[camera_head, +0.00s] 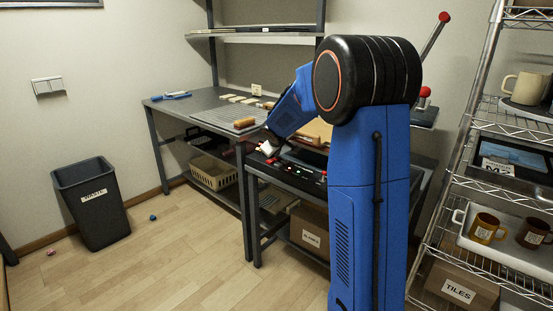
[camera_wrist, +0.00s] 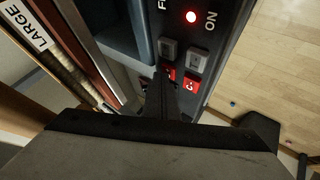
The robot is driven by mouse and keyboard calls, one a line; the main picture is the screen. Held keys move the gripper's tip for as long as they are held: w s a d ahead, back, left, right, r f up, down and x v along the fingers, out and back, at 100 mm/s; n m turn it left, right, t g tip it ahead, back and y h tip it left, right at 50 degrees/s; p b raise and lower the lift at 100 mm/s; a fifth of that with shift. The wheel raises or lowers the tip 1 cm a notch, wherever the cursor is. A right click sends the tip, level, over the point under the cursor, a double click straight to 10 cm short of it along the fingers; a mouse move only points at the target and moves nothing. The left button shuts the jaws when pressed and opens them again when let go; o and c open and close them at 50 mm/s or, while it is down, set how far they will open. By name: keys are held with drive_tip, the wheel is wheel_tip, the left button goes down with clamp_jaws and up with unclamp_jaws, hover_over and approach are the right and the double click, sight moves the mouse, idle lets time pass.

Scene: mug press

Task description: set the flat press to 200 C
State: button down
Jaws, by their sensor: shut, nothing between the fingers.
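The press's dark control panel (camera_head: 298,173) faces front on the cart, with small red and green lights. In the wrist view the panel (camera_wrist: 222,45) carries a lit red lamp (camera_wrist: 191,16), an ON label, and a label cut off after a letter F. Below the lamp are two grey buttons, one on the left (camera_wrist: 168,50) and one on the right (camera_wrist: 197,62). Beside them is a red display (camera_wrist: 190,84), partly hidden by my fingers; its number is unreadable. My gripper (camera_wrist: 166,76) is shut and empty, its tips over the panel near the left button. Contact cannot be told.
A workbench (camera_head: 190,103) with a ribbed mat stands left of the press. My arm hides much of the press. A red-knobbed lever (camera_head: 444,18) rises behind. A wire shelf with mugs (camera_head: 485,229) is at the right.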

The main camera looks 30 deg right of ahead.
sight(277, 159)
drive_tip(key=shift+r, duration=0.8)
drive_tip(key=shift+r, duration=0.1)
drive_tip(key=shift+r, duration=2.4)
